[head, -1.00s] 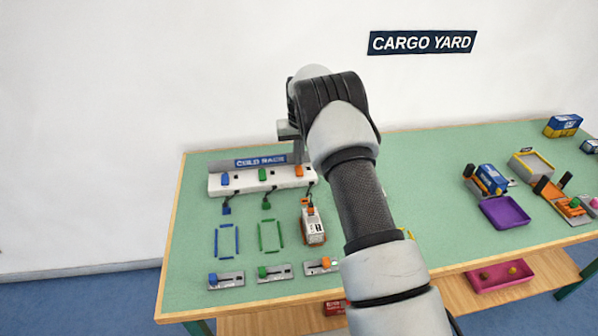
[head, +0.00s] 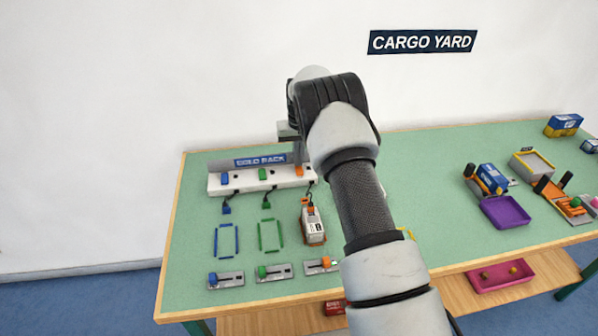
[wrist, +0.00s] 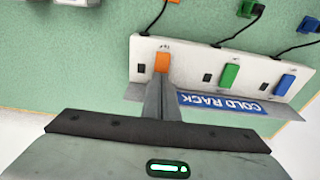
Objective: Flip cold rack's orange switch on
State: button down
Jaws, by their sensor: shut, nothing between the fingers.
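The cold rack's white strip (head: 240,183) stands at the back left of the table, with blue, green and orange switches on it. The orange switch (head: 299,171) is at its right end; in the wrist view the rack appears turned round and the orange switch (wrist: 162,62) is near the middle. My gripper (wrist: 160,84) is shut and empty, its fingertips right at the edge of the orange switch. I cannot tell if they touch it. In the head view my gripper (head: 299,157) is just behind and above the switch, partly hidden by my arm.
Cables run from the rack to blue, green and orange plugs. A white container (head: 314,228) stands at the orange plug. Sliders (head: 274,272) line the front edge. A blue sign (head: 260,161) rises behind the strip. A purple tray (head: 504,212) is at the right.

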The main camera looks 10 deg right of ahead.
jog(key=shift+f, duration=0.4)
notch_tip(320, 180, up, 7)
jog(key=p, duration=0.3)
dwell(0.7)
jog(key=s+r+t+p, duration=0.15)
jog(key=s+r, duration=0.35)
jog(key=r, duration=0.5)
jog(key=s+r+p, duration=0.2)
jog(key=s+r, duration=0.4)
jog(key=r, duration=0.3)
jog(key=s+r+p, duration=0.2)
jog(key=s+r, duration=0.3)
jog(key=r, duration=0.5)
jog(key=s+r+t+p, duration=0.1)
jog(key=s+r, duration=0.3)
jog(key=s, duration=0.3)
jog(key=s+r+p, duration=0.1)
jog(key=s+r, duration=0.2)
jog(key=s, duration=0.5)
jog(key=s+t+p, duration=0.1)
jog(key=s+p, duration=0.1)
jog(key=s, duration=1.2)
jog(key=shift+f+p, duration=0.4)
